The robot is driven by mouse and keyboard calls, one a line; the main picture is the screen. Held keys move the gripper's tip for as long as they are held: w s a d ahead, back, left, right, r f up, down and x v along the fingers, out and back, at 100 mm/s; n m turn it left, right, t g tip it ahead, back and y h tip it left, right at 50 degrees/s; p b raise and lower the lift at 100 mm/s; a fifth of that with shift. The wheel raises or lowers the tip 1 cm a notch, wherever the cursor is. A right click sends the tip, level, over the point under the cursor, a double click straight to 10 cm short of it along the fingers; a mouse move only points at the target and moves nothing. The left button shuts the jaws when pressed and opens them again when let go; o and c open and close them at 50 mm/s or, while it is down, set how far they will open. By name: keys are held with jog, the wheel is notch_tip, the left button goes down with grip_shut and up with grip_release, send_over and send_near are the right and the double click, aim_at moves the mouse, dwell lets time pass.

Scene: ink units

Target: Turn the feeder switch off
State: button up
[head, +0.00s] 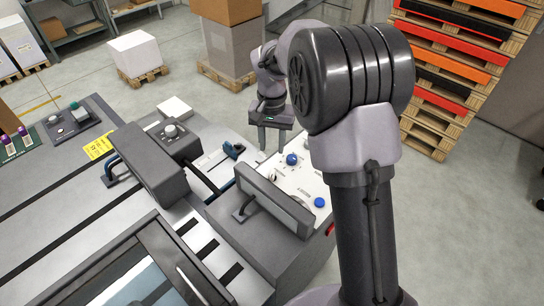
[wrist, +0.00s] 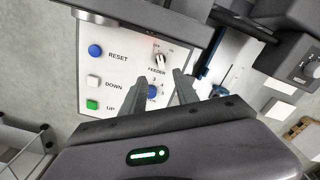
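The feeder switch (wrist: 159,60) is a small pale lever above the FEEDER label on the white control panel (wrist: 118,70). Small OFF and ON marks sit above it; which one it points to is too small to tell. In the head view the switch (head: 273,177) seems to be the small pale knob beside the dark monitor. My gripper (wrist: 160,76) is open and empty, its fingers over the panel near a blue knob (wrist: 153,91). The switch lies just beyond the fingertips and apart from them. In the head view my gripper (head: 272,148) hangs above the panel's far end.
Left of the switch are a blue RESET button (wrist: 95,50), a white DOWN button (wrist: 93,82) and a green UP button (wrist: 92,104). A dark monitor (head: 275,200) stands along the panel's edge. Pallets (head: 455,80) stand behind on the right.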

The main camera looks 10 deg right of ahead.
notch_tip(320, 180, up, 4)
jog(key=shift+r+p, duration=0.2)
jog(key=shift+p, duration=0.2)
